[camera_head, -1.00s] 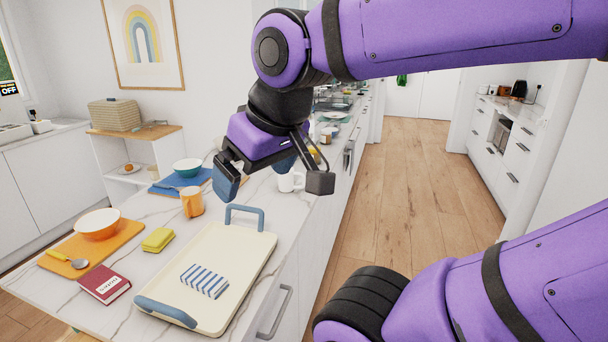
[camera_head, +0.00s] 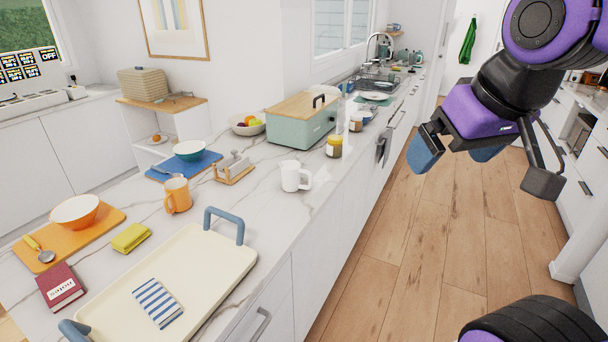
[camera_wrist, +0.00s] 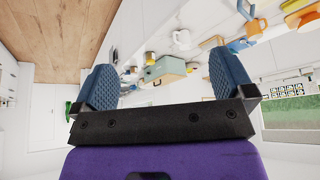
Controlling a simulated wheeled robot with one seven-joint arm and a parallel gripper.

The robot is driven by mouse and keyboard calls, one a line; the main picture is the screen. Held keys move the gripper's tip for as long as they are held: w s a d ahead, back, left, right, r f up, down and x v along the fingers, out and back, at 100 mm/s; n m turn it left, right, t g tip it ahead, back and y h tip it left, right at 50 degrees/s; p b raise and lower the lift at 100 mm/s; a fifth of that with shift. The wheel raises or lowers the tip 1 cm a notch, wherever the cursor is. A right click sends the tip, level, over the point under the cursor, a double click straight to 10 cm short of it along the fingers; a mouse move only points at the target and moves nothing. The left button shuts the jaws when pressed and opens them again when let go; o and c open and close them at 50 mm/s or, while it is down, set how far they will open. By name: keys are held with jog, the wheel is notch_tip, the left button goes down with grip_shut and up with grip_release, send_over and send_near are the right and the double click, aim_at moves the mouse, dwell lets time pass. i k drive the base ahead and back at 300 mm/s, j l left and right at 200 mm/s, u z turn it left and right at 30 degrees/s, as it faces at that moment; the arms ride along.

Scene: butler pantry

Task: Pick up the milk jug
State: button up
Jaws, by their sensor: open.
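A white jug with a side handle (camera_head: 293,176), which looks like the milk jug, stands upright on the marble counter near its front edge. It also shows in the wrist view (camera_wrist: 181,38), small and upside down, above and beyond the fingers. My gripper (camera_head: 484,166) is open, with blue finger pads and nothing between them. It hangs over the floor to the right of the counter, well apart from the jug. In the wrist view both pads show, with the gripper (camera_wrist: 165,82) empty.
A cream tray (camera_head: 185,262) with blue handles lies in front of the jug. An orange mug (camera_head: 177,196) and a butter dish (camera_head: 234,167) stand left of it. A green bread box (camera_head: 302,122) and a jar (camera_head: 334,147) stand behind. The wooden floor (camera_head: 400,250) is clear.

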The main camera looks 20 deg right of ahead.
aim_at(296, 178)
jog(key=j+u, duration=0.15)
jog(key=u, duration=1.85)
jog(key=z, duration=1.55)
jog(key=i+l+u, duration=0.2)
jog(key=l+u, duration=0.3)
jog(key=l, duration=0.7)
jog(key=l+u, duration=0.5)
jog(key=l, duration=0.75)
